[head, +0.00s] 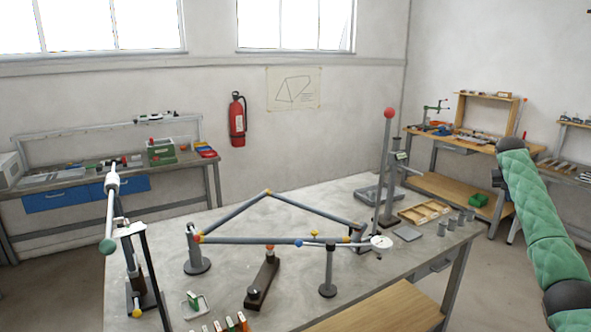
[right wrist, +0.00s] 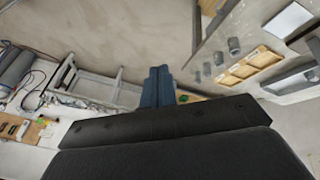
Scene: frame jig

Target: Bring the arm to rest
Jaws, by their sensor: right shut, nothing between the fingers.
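My right arm comes in at the right edge of the head view in a green padded sleeve. Its right gripper (right wrist: 158,84) shows in the right wrist view with its two blue-grey fingers together and nothing between them. In the head view only a small dark part shows by the sleeve's end, and the fingers cannot be made out. The gripper is to the right of the table (head: 360,283), apart from everything on it. My left gripper is in neither view.
A frame of grey tubes (head: 270,240) with coloured joints stands on supports on the table. A tall post with a red ball (head: 389,113) rises behind it. A wooden tray (head: 424,212) and several grey cylinders (head: 451,223) lie near the right edge. A workbench (head: 455,190) stands behind.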

